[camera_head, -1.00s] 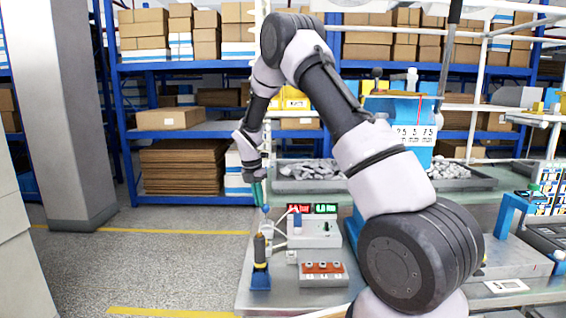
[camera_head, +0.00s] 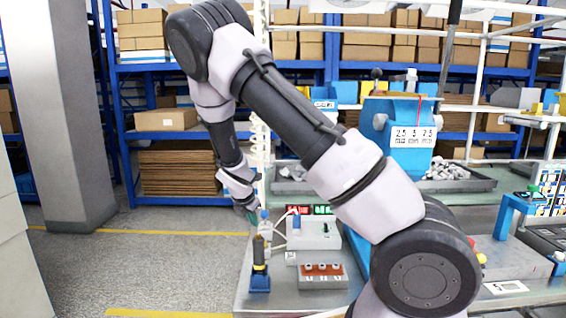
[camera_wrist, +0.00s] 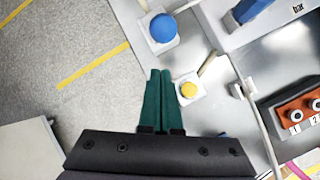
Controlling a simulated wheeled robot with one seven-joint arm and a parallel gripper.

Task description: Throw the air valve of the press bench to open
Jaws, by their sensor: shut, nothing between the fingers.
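My gripper (camera_wrist: 160,73) is shut and empty, its green fingers together. In the wrist view a round yellow knob (camera_wrist: 188,90) on a small white plate lies just right of the fingertips, with a pale lever-like bar (camera_wrist: 211,63) beside it. A blue round knob (camera_wrist: 163,28) on a white base lies ahead of the fingertips. I cannot tell which of these parts belongs to the air valve, nor its setting. In the head view my gripper (camera_head: 252,216) is at the bench's left end, close to a blue ball (camera_head: 265,214); contact cannot be told.
A red-topped button box (camera_head: 322,275) and a dark cylinder on a blue base (camera_head: 259,255) are in front. Open floor (camera_head: 170,270) lies to the left.

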